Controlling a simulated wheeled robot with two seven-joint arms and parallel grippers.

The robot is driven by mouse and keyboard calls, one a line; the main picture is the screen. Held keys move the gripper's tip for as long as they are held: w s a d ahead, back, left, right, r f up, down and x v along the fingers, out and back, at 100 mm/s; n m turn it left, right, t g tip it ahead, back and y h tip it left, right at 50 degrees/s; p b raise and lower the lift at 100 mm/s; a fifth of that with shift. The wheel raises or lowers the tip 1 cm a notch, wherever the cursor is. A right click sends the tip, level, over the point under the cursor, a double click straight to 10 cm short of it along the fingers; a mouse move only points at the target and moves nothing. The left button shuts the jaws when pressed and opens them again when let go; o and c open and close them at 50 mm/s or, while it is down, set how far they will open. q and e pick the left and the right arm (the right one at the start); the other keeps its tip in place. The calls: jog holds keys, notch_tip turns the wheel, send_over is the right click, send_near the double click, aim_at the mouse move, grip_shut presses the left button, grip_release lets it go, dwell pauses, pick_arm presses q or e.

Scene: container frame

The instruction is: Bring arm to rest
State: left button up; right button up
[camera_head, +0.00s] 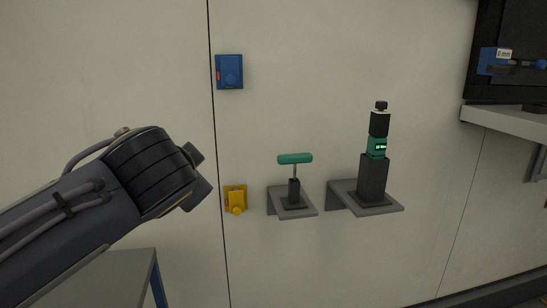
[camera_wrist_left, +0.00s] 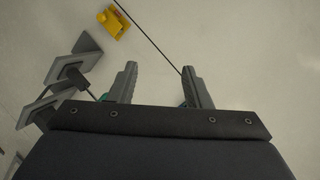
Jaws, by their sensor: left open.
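My left arm (camera_head: 150,170) comes in from the left in the head view. Its gripper end (camera_head: 200,178) points toward the wall, left of the T-handled tool. In the left wrist view, the two grey fingers of my left gripper (camera_wrist_left: 160,88) are spread apart with only wall visible between them. Green bits show at the base of both fingers; I cannot tell what they belong to. My right gripper is in neither view.
A green T-handled tool (camera_head: 295,158) stands on a small wall shelf (camera_head: 312,210). A black and green device (camera_head: 373,172) stands on another. A yellow box (camera_head: 235,192) and a blue box (camera_head: 229,72) are on the wall. A table corner (camera_head: 120,280) is below my arm.

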pick_arm(q)
jog(key=s+a+f+n+g+h, duration=0.1)
jog(key=s+a+f+g, duration=0.1)
jog(key=s+a+f, duration=0.3)
jog(key=s+a+f+n+g, duration=0.1)
jog(key=s+f+g, duration=0.1)
jog(key=f, duration=0.5)
jog(key=s+a+f+n+g+h, duration=0.1)
jog(key=s+a+f+n, duration=0.1)
jog(key=s+a+f, duration=0.3)
jog(key=s+d+f+n+g+h+p, duration=0.1)
jog(key=s+d+f+n+h, duration=0.15)
jog(key=s+f, duration=0.4)
jog(key=s+d+f+n+g+h, duration=0.1)
jog(key=s+d+f+n+h, duration=0.15)
jog(key=s+f, duration=0.4)
notch_tip(320, 180, up, 21)
jog(key=w+p, duration=0.1)
jog(key=p, duration=2)
jog(key=shift+d+g, duration=0.3)
jog(key=shift+d, duration=0.1)
